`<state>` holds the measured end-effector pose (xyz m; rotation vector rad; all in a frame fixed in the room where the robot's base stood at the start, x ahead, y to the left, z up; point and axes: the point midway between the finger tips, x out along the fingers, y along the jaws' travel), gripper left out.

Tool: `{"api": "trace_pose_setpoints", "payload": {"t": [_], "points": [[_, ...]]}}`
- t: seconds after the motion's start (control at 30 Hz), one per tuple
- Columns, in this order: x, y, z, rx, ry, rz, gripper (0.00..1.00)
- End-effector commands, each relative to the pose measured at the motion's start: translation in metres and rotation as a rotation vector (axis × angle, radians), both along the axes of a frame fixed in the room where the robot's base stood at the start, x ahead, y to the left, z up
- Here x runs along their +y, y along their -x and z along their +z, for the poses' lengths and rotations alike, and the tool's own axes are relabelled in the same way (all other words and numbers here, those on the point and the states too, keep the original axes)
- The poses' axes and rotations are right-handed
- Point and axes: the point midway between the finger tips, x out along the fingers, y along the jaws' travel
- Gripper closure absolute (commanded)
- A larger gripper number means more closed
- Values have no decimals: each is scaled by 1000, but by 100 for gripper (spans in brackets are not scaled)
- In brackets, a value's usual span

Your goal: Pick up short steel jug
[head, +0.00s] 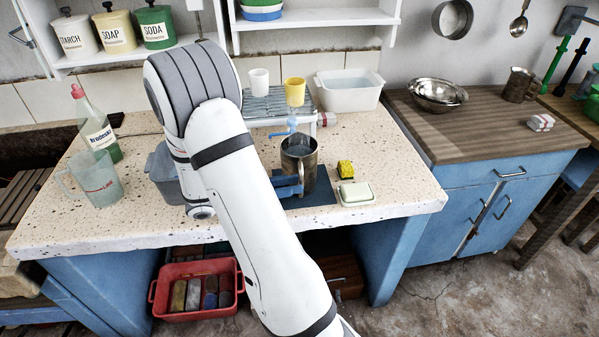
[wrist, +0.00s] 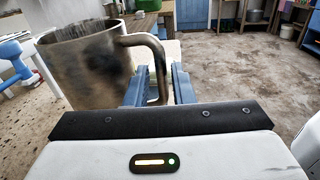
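A steel jug (head: 299,158) with a worn metal surface stands upright at a dark blue mat (head: 322,192) on the speckled counter. In the wrist view the jug (wrist: 88,65) fills the left side, its handle (wrist: 150,42) pointing toward my gripper. My gripper (head: 287,187) is low at the jug's near side. In the wrist view its blue fingers (wrist: 160,88) stand apart on either side of the handle's lower part, with gaps showing; it looks open. Another steel jug (head: 521,85) stands on the wooden counter at the right.
A yellow sponge (head: 345,169) and a soap dish (head: 356,193) lie right of the jug. Behind it are a blue tap (head: 290,125) and a rack with a yellow cup (head: 295,92). A grey tub (head: 164,172) and clear pitcher (head: 97,177) stand left.

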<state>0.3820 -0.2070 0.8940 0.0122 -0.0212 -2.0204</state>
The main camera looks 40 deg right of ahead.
Motion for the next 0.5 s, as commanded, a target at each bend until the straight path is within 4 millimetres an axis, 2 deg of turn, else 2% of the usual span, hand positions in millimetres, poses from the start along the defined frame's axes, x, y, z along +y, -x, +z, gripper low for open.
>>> {"api": "trace_pose_setpoints", "payload": {"t": [0.3, 0.5], "points": [[-40, 19, -2, -2, -1, -4, 78], [-44, 21, -2, -2, -2, -2, 78]]}}
